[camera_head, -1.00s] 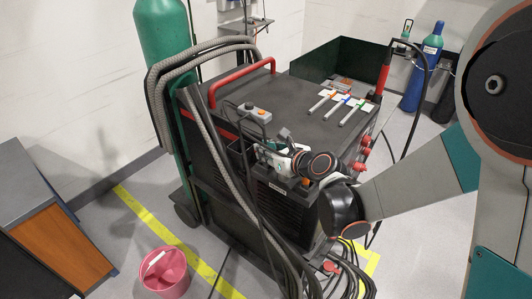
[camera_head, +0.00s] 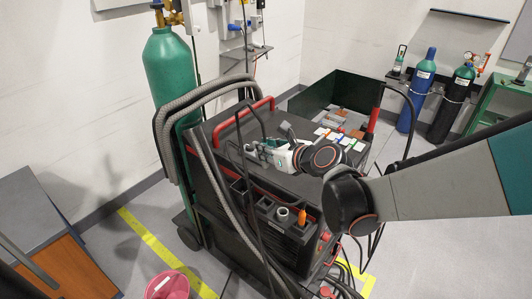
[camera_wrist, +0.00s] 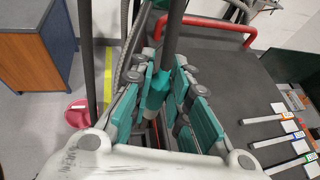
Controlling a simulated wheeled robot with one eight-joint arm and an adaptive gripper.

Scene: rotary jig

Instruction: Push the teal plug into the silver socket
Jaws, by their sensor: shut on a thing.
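My gripper (camera_head: 272,152) hangs over the near part of the dark machine's top. In the wrist view its teal-padded fingers (camera_wrist: 168,84) are closed around the teal plug (camera_wrist: 157,91), with a dark cable rising from it. In the head view the plug is too small and too covered by the fingers to make out. The silver socket (camera_head: 282,213) shows as a pale ring on the machine's front ledge, below and nearer than my gripper and apart from it. The socket is not identifiable in the wrist view.
An orange-handled item (camera_head: 302,217) stands just right of the socket. A red rail (camera_head: 240,115) borders the machine top (camera_head: 295,185). Thick grey hoses (camera_head: 205,165) and thin black cables run down the left side. A green cylinder (camera_head: 172,80) stands behind; a pink bucket (camera_head: 168,285) is on the floor.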

